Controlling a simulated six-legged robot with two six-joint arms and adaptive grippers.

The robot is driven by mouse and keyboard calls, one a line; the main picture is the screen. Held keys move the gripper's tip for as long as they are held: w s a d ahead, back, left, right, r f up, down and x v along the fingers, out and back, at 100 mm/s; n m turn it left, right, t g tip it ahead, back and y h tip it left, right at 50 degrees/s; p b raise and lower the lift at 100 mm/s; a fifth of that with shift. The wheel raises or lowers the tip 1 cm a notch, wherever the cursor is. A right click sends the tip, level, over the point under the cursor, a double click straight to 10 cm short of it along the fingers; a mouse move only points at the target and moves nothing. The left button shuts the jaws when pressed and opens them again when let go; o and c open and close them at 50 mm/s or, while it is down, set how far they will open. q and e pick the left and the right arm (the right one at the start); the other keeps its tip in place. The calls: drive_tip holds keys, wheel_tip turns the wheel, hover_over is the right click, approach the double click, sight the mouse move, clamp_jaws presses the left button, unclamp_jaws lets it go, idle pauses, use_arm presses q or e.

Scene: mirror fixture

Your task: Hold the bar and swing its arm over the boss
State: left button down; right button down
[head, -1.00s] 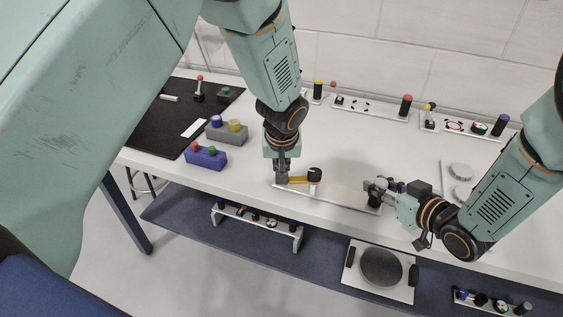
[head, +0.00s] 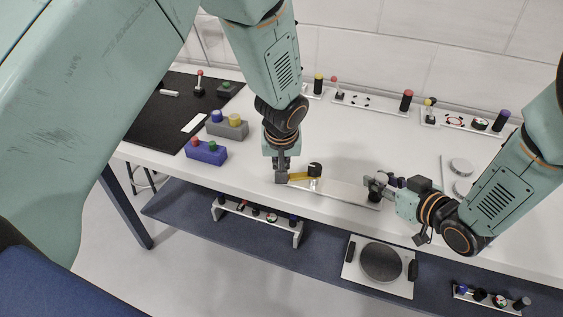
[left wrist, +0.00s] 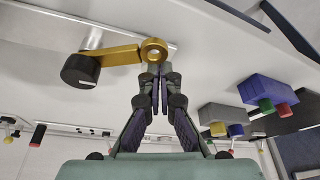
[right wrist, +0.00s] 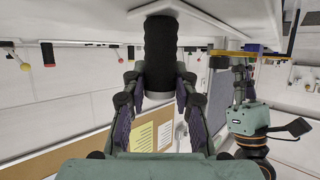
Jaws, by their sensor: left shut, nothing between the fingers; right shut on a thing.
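The pale bar (head: 345,190) lies along the table's front edge. A gold arm (head: 301,176) runs across its left part, beside a black knob (head: 315,169) on a silver post. In the left wrist view the gold arm (left wrist: 122,55) ends in a ring (left wrist: 154,49) with a pale centre; I cannot tell whether a boss is inside it. My left gripper (head: 281,178) is shut and empty, its tips (left wrist: 157,69) close against the ring; contact is unclear. My right gripper (head: 374,187) is shut on the bar's black handle (right wrist: 161,50), seen in the right wrist view.
A blue block (head: 206,153) and a grey block (head: 227,126) with coloured knobs stand to the left, near a black mat (head: 165,125). Fixtures with upright handles, including a red-topped one (head: 406,100), line the back. A shelf below holds a plate (head: 381,263). The table's middle is clear.

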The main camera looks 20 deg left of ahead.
use_arm(q)
drive_tip(key=shift+s+d, duration=0.45)
drive_tip(key=shift+s, duration=0.35)
drive_tip(key=shift+s+d, duration=0.4)
drive_tip(key=shift+s, duration=0.4)
drive_tip(key=shift+s+f, duration=0.1)
drive_tip(key=shift+s, duration=0.05)
drive_tip(key=shift+w+a, duration=1.1)
drive_tip(key=shift+a, duration=0.25)
drive_tip(key=shift+w+a+r, duration=0.15)
drive_tip(key=shift+a+r, duration=0.05)
drive_tip(key=shift+a, duration=0.05)
drive_tip(key=w+d+v, duration=0.1)
drive_tip(key=v, duration=0.8)
drive_tip(key=shift+d+r, duration=0.35)
